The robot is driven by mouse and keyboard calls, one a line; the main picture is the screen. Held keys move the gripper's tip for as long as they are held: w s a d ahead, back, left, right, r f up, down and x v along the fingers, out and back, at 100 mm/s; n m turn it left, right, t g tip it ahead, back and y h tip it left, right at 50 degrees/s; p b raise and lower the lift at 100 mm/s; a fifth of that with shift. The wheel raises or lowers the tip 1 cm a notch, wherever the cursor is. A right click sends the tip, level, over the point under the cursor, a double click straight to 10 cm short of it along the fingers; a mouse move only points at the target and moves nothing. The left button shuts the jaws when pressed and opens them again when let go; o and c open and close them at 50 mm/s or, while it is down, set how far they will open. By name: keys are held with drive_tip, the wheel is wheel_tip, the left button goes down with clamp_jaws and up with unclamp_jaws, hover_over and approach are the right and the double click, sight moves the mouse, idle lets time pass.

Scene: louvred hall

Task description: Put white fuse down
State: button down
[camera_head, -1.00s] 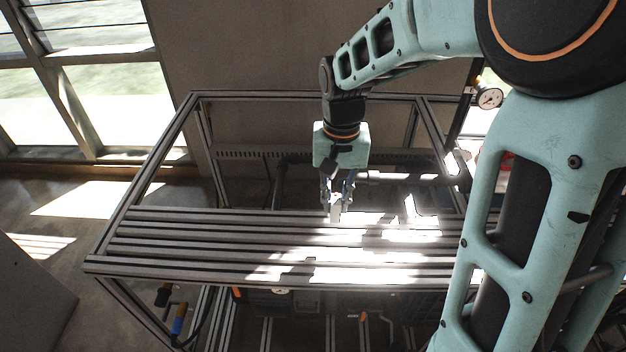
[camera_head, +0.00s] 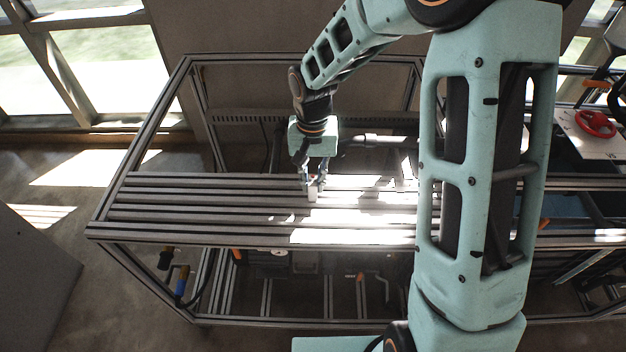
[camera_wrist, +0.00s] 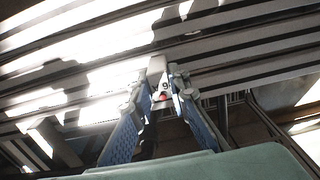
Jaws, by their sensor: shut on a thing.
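The white fuse (camera_wrist: 158,72) is between the fingertips of my gripper (camera_wrist: 158,92) in the wrist view. It is a small pale piece with a dark "9" and a red spot. In the head view my gripper (camera_head: 313,186) points down over the slatted aluminium rack top (camera_head: 190,205), shut on the fuse (camera_head: 312,195). The fuse's lower end is at or very close to the slats; I cannot tell whether it touches.
The slats to the left of my gripper are bare. Bright sunlight patches lie on the slats to the right. A frame rail (camera_head: 300,58) runs behind my arm. A white panel with a red handwheel (camera_head: 597,124) stands at the far right.

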sight(312, 180)
drive_tip(key=shift+f, duration=0.15)
drive_tip(key=c, duration=1.8)
unclamp_jaws()
drive_tip(key=shift+c, duration=0.2)
wheel_tip(312, 180, up, 12)
drive_tip(key=shift+b, duration=0.3)
